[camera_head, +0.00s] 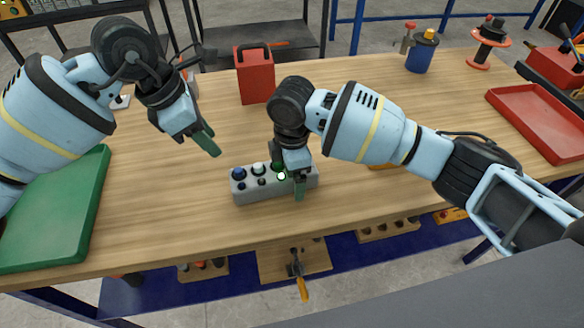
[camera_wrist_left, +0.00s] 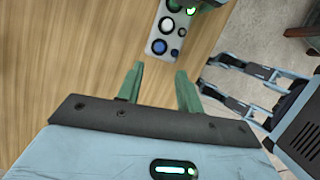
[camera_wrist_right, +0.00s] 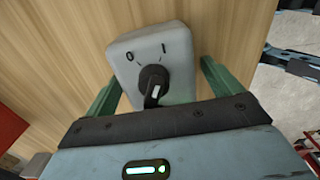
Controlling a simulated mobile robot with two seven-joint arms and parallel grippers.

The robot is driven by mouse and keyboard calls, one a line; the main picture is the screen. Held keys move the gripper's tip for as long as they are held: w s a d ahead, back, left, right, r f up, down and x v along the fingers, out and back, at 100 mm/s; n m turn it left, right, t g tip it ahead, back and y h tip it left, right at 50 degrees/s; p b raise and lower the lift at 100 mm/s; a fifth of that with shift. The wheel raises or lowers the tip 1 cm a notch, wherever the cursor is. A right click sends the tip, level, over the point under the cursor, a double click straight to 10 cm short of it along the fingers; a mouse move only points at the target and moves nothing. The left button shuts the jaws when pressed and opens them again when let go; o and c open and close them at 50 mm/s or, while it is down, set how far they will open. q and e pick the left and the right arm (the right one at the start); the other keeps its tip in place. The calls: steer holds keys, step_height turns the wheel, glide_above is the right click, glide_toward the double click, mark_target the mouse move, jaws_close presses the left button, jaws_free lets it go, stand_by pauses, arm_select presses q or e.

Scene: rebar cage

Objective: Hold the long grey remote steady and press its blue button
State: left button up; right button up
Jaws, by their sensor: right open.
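The long grey remote (camera_head: 262,193) lies on the wooden table, with several round buttons on top. Its blue button (camera_head: 238,173) is at the left end; it also shows in the left wrist view (camera_wrist_left: 158,46). A black rotary switch (camera_wrist_right: 152,80) marked 0 and 1 is at the other end. My right gripper (camera_head: 299,188) is open, its fingers on either side of that end in the right wrist view; contact is unclear. It hides part of the remote from the head. My left gripper (camera_head: 207,142) is empty, fingers apart, above the table left of the remote.
A green tray (camera_head: 60,215) lies at the left, and a red box (camera_head: 253,75) stands behind the remote. A red tray (camera_head: 540,122), a blue can (camera_head: 420,52) and an orange spool (camera_head: 489,45) are at the right. The table just left of the remote is clear.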

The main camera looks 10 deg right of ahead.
arm_select(q)
steer(key=shift+c, duration=0.5)
arm_select(e)
steer(key=c, duration=1.3)
arm_select(q)
jaws_close()
arm_select(e)
steer(key=shift+c, duration=0.2)
steer(key=shift+r, duration=0.1)
